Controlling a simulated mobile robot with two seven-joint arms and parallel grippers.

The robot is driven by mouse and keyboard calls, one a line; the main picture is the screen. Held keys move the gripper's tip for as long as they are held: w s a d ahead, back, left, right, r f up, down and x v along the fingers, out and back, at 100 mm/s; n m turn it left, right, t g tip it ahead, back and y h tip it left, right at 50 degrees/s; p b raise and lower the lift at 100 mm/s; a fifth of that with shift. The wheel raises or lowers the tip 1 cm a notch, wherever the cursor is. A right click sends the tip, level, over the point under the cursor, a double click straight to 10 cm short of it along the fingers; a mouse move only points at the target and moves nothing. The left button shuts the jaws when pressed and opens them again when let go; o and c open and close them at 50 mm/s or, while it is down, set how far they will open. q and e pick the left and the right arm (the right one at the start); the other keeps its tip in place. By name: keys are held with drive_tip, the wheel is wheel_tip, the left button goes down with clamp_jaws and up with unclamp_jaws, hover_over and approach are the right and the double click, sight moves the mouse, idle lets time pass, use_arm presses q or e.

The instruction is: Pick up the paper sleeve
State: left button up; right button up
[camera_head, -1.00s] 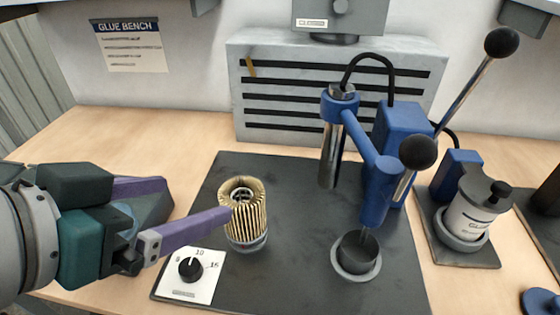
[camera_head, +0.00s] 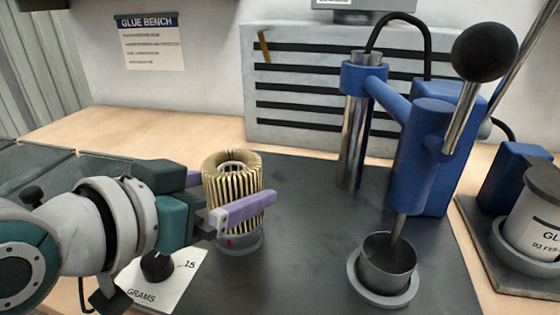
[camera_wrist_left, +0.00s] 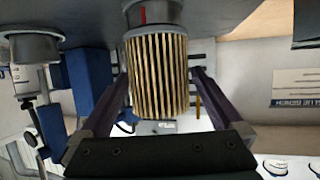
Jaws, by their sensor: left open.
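The pleated paper sleeve (camera_head: 230,180) stands upright on a round grey holder (camera_head: 240,241) on the dark mat. A metal core shows in its open top. My left gripper (camera_head: 228,192) is open, with one purple finger in front of the sleeve and the other partly hidden behind it. In the left wrist view the sleeve (camera_wrist_left: 158,75) lies between the two spread fingers, with a gap on each side. A small red mark shows on the holder below the sleeve. My right gripper is not in view.
A blue dispenser (camera_head: 425,150) with a black-knobbed lever stands right of the sleeve, above a metal cup (camera_head: 388,268). A dial plate (camera_head: 165,280) lies by my left wrist. A glue pot (camera_head: 535,215) is at the right edge. The mat between sleeve and cup is clear.

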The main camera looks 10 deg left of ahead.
use_arm(q)
drive_tip(key=x, duration=0.2)
drive_tip(key=b+x, duration=0.1)
drive_tip(key=x, duration=0.1)
drive_tip(key=shift+w+d+r, duration=0.1)
drive_tip(key=shift+w+r, duration=0.05)
drive_tip(key=shift+r, duration=0.05)
drive_tip(key=c, duration=1.1)
drive_tip(key=shift+r, duration=0.15)
